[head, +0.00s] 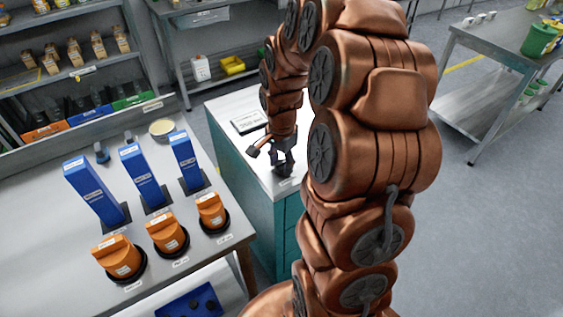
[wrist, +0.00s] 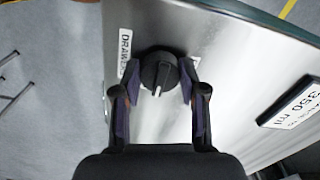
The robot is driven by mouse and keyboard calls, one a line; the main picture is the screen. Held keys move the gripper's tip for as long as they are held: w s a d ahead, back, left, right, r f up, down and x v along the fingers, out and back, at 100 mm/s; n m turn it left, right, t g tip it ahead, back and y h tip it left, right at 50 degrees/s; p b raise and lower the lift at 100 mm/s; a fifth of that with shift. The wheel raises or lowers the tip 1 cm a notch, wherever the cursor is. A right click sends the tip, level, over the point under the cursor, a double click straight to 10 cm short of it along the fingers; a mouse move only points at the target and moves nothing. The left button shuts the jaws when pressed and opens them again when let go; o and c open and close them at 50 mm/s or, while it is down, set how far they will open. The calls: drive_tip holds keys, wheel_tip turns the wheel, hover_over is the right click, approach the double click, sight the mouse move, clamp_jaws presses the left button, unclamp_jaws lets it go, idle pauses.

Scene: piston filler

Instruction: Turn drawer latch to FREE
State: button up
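The drawer latch is a round black knob (wrist: 158,72) with a raised grip and a white pointer mark toward the bottom of the wrist view. It sits on the bare metal top of the teal cabinet (head: 263,215), beside a white label (wrist: 125,52) reading "DRAWER", partly cut off by a finger. In the head view the knob (head: 284,170) is small and dark under my gripper (head: 279,158). In the wrist view my gripper (wrist: 160,80) is open, one finger on each side of the knob. Whether either finger touches it is hard to tell. A FREE marking is not readable.
A "350 ml" plate (wrist: 293,103) lies on the cabinet top, right in the wrist view. The table (head: 65,205) at left carries blue upright blocks (head: 143,175) and orange pistons (head: 167,233). Floor (head: 480,215) at right is clear.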

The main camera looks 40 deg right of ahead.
drive_tip(key=c, duration=0.6)
drive_tip(key=shift+f+n+b, duration=0.1)
drive_tip(key=shift+n+b, duration=0.2)
drive_tip(key=shift+b, duration=0.15)
drive_tip(key=n+b, duration=0.3)
drive_tip(key=shift+f, duration=0.15)
drive_tip(key=n+b, duration=0.2)
drive_tip(key=shift+n, duration=0.3)
drive_tip(key=n+b, duration=0.2)
drive_tip(key=n, duration=0.3)
drive_tip(key=shift+n+b, duration=0.3)
drive_tip(key=n+b, duration=0.1)
drive_tip(key=n, duration=0.5)
drive_tip(key=shift+r, duration=0.2)
